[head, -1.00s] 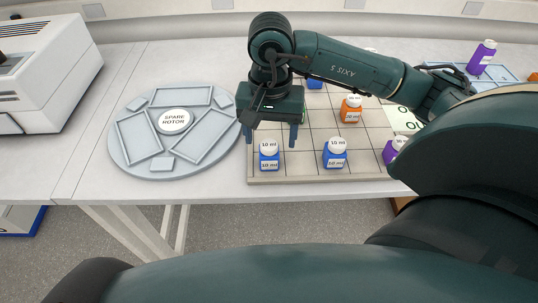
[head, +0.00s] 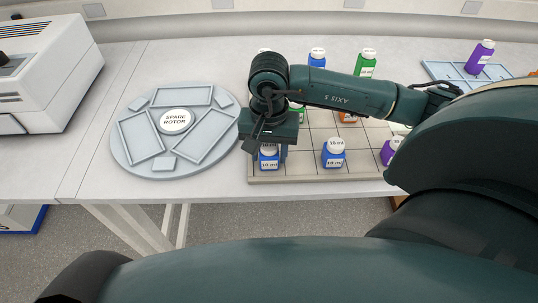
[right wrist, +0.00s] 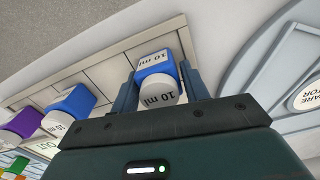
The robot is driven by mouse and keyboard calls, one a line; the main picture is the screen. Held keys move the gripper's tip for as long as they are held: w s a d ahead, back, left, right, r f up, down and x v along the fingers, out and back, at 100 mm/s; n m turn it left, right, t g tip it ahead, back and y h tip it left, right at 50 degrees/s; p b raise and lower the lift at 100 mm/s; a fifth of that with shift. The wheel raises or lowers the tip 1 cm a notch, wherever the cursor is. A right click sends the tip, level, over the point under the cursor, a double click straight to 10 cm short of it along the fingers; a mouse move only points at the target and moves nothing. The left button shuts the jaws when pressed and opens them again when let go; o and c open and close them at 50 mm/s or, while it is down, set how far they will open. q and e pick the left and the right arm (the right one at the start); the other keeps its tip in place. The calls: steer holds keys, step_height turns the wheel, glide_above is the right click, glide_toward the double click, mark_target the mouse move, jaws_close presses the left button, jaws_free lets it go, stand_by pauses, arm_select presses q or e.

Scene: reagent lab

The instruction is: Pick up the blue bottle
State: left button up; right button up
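A blue bottle (head: 268,163) with a white cap and a "10 ml" label stands upright at the front left of the gridded board. It also shows in the right wrist view (right wrist: 155,68). My right gripper (head: 270,151) points down over it, partly hiding its cap. In the right wrist view the two fingers (right wrist: 160,85) lie close along both sides of this bottle, with almost no gap, and seem shut on it. A second blue bottle (head: 334,158) stands to its right, and a third (head: 317,58) stands at the back. My left gripper is not in view.
The gridded board (head: 310,172) also holds an orange bottle (head: 347,117), green bottles (head: 365,64) and a purple bottle (head: 390,153). A grey spare rotor (head: 150,165) lies to the left. Another purple bottle (head: 480,57) stands on a blue-grey rack at the right.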

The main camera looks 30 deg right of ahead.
steer(key=c, duration=0.6)
steer(key=shift+r, duration=0.1)
